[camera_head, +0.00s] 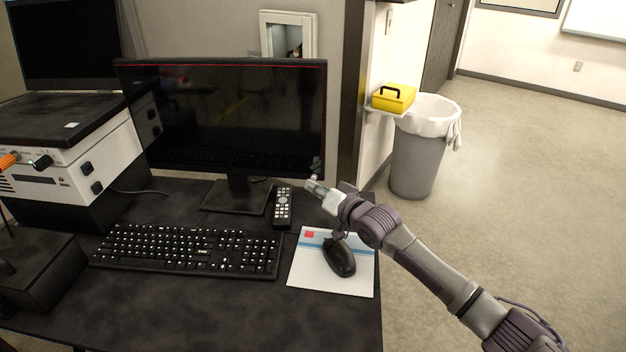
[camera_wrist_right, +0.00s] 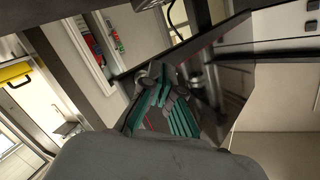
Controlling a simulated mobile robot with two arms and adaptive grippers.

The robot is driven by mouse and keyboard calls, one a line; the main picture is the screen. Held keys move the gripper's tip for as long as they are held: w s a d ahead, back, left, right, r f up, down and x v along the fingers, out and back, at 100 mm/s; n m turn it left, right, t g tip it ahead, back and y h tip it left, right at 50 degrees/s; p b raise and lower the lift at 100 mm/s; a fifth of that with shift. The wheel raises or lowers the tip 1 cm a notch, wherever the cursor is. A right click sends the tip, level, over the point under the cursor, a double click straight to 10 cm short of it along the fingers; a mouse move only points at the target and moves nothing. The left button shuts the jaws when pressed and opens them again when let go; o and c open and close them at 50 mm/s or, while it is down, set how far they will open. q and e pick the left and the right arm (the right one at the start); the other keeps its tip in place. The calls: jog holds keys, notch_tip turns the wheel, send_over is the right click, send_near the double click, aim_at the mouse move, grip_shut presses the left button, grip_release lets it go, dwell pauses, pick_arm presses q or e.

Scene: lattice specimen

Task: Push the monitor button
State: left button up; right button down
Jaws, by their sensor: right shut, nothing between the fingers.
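The black monitor (camera_head: 235,115) stands upright on the dark desk, its screen dark with a thin red line along the top. No separate button can be made out; the monitor's lower right corner is near my right gripper (camera_head: 310,184). That gripper is shut and empty, its fingertips pointing left at this corner; I cannot tell if they touch it. In the right wrist view, the gripper fingers (camera_wrist_right: 165,100) show in front of the dark monitor (camera_wrist_right: 215,85). My left gripper is not in view.
A remote (camera_head: 283,207), a keyboard (camera_head: 188,250) and a mouse (camera_head: 339,257) on a white pad (camera_head: 310,277) lie on the desk (camera_head: 190,310). White equipment (camera_head: 105,150) stands left. A bin (camera_head: 415,165) and yellow box (camera_head: 394,98) are beyond the desk's right side.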

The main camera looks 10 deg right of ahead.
jog(key=shift+w, duration=0.1)
dwell(0.5)
jog(key=shift+w+d+b, duration=0.15)
jog(key=shift+w+b, duration=0.15)
jog(key=shift+s+r+p, duration=0.1)
jog(key=shift+s+p, duration=0.15)
jog(key=shift+p, duration=0.35)
jog(key=shift+s, duration=0.2)
